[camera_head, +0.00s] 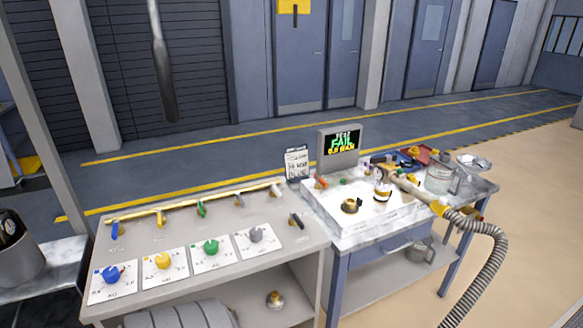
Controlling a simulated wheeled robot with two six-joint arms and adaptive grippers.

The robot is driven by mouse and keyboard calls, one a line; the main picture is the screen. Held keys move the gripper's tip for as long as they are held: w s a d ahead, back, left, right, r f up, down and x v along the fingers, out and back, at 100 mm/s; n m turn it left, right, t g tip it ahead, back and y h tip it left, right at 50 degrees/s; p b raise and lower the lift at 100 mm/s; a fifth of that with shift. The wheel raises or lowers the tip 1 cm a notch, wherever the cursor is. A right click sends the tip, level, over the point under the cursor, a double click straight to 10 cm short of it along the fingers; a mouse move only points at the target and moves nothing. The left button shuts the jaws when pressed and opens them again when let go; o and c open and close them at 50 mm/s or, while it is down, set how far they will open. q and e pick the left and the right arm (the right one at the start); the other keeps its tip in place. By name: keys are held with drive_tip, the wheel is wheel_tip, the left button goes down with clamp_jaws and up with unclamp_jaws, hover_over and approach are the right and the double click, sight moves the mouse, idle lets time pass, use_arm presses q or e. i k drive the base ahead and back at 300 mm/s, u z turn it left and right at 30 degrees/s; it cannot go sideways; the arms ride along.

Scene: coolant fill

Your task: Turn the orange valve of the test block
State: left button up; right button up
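The test block (378,213) is a white box on the right-hand bench. A small orange-red handle (320,182), which looks like the orange valve, sits on its back left corner; its exact angle is too small to tell. A brass fitting (350,205) and a round gauge (382,190) are on top of the block. Neither of my grippers is in view.
A left bench (262,286) carries blue, yellow, green and grey knobs and a yellow pipe (160,213) with levers. A ribbed hose (490,265) hangs off the right bench.

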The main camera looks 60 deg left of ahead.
sight(318, 180)
drive_tip(key=k, duration=0.35)
drive_tip(key=u, duration=0.85)
